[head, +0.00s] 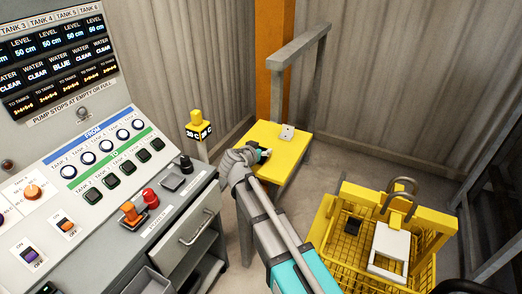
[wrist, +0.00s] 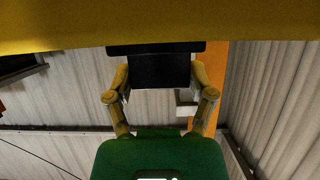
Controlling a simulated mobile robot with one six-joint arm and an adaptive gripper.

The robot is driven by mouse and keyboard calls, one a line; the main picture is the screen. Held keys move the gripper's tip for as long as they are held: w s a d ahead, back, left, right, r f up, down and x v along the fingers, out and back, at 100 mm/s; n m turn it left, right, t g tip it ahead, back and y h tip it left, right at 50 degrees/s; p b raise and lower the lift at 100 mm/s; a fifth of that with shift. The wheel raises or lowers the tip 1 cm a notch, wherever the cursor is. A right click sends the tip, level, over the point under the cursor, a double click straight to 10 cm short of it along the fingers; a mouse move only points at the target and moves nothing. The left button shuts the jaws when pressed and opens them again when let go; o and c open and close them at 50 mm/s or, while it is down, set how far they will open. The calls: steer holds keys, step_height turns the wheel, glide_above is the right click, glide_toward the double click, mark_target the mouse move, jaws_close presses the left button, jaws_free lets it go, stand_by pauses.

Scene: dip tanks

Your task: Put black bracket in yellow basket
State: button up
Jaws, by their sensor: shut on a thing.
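My gripper (head: 264,154) is at the near edge of the small yellow table (head: 284,172) in the head view, where its fingers are small and partly hidden by my arm. In the wrist view, my gripper (wrist: 158,85) has a finger on each side of the black bracket (wrist: 152,70) and is shut on it. The bracket's wider dark edge is close to the yellow surface at the top; I cannot tell if they touch. The yellow basket (head: 436,247) is at the lower right of the head view, apart from my gripper, with a black piece (head: 353,227) and a white frame (head: 404,253) inside.
A light grey part (head: 287,132) lies on the yellow table. A control panel (head: 100,165) and a cabinet with a drawer (head: 190,232) stand at the left. A grey rail (head: 300,47) rises behind the table. Bare floor shows between table and basket.

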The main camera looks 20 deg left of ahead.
steer(key=shift+f, duration=0.25)
steer(key=o, duration=1.3)
steer(key=shift+r, duration=0.1)
steer(key=shift+c, duration=0.2)
steer(key=shift+r, duration=0.15)
steer(key=shift+s+r, duration=0.15)
steer(key=shift+s, duration=0.1)
steer(key=d+p+v, duration=0.1)
steer(key=p+v, duration=0.3)
steer(key=v, duration=0.7)
steer(key=shift+s+a+p, duration=0.25)
steer(key=shift+a+p, duration=0.05)
steer(key=shift+a, duration=0.2)
